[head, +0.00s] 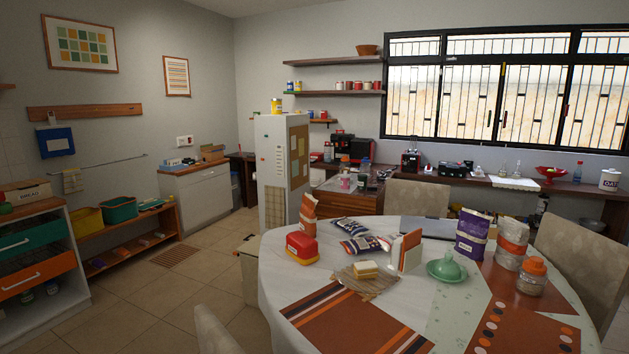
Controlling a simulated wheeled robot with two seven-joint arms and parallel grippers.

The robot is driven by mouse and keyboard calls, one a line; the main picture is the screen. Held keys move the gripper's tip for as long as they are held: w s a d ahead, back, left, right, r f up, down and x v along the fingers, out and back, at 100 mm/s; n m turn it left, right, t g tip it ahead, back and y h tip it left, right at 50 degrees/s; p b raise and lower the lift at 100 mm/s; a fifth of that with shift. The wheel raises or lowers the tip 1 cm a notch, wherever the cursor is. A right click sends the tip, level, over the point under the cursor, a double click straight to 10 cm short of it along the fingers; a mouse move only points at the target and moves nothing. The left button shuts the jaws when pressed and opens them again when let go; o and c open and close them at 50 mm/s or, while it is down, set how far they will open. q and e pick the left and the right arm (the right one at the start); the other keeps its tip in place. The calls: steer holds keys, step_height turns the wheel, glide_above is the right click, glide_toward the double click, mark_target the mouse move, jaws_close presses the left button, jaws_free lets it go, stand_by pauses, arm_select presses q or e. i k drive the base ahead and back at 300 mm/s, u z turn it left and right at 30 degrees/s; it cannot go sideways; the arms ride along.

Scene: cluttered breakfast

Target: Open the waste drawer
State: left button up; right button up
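I cannot tell for sure which thing is the waste drawer. At the left edge, a white unit holds a green drawer front (25,240) and an orange drawer front (36,273) below it, each with a pale bar handle; both look closed. A pale cabinet (203,201) stands against the back of the left wall, its front looking closed. A beige box-like unit (247,272) stands on the floor, partly hidden behind the table. Neither of my grippers shows in the head view.
A round table (268,290) with food packages, a butter dish and mats fills the right foreground. A chair back (215,333) stands at bottom centre. A low wooden shelf (130,236) with bins lines the left wall. Tiled floor (165,305) is clear between shelf and table.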

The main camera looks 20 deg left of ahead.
mark_target(317, 177)
steer(key=u, duration=2.9)
steer(key=i, duration=2.7)
steer(key=z, duration=1.9)
steer(key=i, duration=5.05)
